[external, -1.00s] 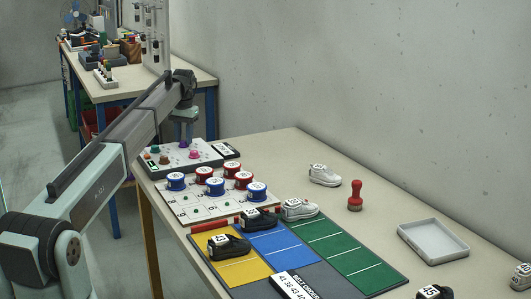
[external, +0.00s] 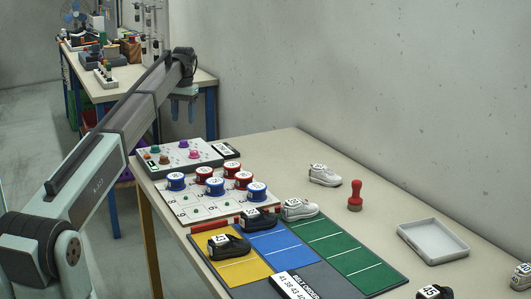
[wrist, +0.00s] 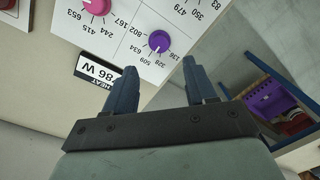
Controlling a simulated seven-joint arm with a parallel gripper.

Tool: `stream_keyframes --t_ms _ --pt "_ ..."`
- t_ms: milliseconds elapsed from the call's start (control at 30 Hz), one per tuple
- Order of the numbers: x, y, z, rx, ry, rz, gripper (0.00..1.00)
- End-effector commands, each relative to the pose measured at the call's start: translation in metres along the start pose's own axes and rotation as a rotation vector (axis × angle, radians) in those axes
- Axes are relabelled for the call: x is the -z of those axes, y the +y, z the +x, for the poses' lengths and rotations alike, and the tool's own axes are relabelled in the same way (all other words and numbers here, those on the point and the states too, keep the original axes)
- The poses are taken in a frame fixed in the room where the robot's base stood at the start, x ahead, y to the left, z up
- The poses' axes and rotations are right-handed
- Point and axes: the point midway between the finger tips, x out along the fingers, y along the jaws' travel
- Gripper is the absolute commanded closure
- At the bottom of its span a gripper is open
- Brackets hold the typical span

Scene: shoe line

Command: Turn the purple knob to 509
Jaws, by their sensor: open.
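The purple knob (wrist: 159,41) stands on the white control panel (wrist: 120,48), with printed numbers around it including 634, 509 and 328. A small pale mark shows on the knob's lower side in the wrist view, toward the 509 and 328 labels; its exact reading is too small to tell. The knob also shows in the external view (external: 183,144). My gripper (external: 184,116) is above the panel and apart from the knob. In the wrist view my gripper (wrist: 159,67) is open and empty, with the knob beyond the gap between its fingertips.
A pink knob (wrist: 97,5) and a dark-framed HEAT display (wrist: 98,72) are near the purple knob. In the external view, red and blue round pieces (external: 215,186) stand beside the panel. Sorting mats with shoes, a red stamp (external: 355,195) and a grey tray (external: 434,246) lie farther right.

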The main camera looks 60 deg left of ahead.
Motion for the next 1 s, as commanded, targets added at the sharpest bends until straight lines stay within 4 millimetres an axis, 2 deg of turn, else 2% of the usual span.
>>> stream_keyframes --t_ms 33,200,400,1000 --pt "0.001 0.000 -0.011 0.000 0.002 0.000 0.44" --pt "0.001 0.000 -0.038 0.000 0.002 0.000 0.44" --pt "0.001 0.000 -0.056 0.000 0.000 0.000 0.44" --pt "0.000 0.000 -0.061 0.000 0.000 0.000 0.44"
